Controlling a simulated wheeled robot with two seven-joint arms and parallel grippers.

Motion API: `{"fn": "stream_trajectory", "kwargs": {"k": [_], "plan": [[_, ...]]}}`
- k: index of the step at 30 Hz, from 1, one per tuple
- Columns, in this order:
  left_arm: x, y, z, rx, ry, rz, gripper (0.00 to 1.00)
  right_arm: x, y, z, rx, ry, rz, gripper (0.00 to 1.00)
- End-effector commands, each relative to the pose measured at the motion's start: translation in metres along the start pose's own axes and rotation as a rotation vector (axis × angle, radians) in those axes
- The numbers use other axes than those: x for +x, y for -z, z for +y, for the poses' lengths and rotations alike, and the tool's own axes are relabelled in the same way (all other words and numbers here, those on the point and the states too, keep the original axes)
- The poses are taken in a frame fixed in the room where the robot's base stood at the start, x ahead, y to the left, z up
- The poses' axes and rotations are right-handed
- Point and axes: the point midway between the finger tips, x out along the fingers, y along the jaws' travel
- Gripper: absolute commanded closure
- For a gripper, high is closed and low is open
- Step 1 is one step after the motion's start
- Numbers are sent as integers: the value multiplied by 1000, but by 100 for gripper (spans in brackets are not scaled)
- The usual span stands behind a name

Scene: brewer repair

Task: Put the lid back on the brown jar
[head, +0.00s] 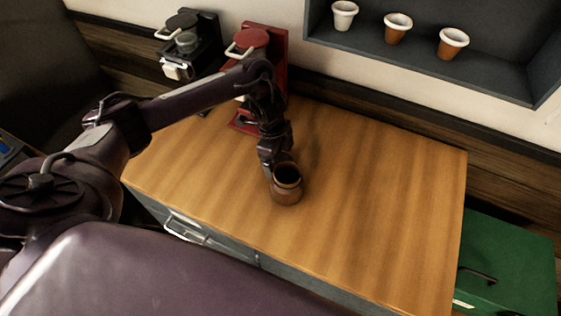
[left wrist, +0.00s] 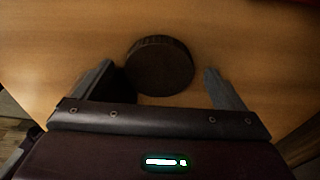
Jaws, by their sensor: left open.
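In the left wrist view a dark brown disc with a ridged edge, which looks like the lid (left wrist: 160,66), lies between and just beyond the spread fingers of my left gripper (left wrist: 158,82). The fingers do not appear to touch it. My right gripper is not in view.
The wooden table (head: 385,200) is clear to the right of the jar. A red brewer (head: 275,60) and a black brewer (head: 200,45) stand at the back. Several cups, one of them a brown cup (head: 397,30), sit in a wall niche. A green box (head: 510,260) is at right.

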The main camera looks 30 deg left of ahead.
Motion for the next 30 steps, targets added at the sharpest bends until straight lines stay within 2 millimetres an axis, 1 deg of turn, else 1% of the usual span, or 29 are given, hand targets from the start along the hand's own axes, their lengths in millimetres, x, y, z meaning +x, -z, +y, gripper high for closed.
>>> {"fn": "stream_trajectory", "kwargs": {"k": [3, 11, 14, 22, 25, 26, 30], "plan": [[3, 0, 0, 1, -1, -1, 8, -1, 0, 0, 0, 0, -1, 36], [3, 0, 0, 1, 0, 0, 8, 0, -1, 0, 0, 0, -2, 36], [3, 0, 0, 1, 0, 0, 20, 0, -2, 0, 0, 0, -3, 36], [3, 0, 0, 1, 0, 0, 55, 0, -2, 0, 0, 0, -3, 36], [3, 0, 0, 1, 0, 0, 56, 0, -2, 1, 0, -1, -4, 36], [3, 0, 0, 1, 0, 0, 59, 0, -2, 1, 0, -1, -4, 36], [3, 0, 0, 1, 0, 0, 59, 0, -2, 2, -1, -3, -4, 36]]}}
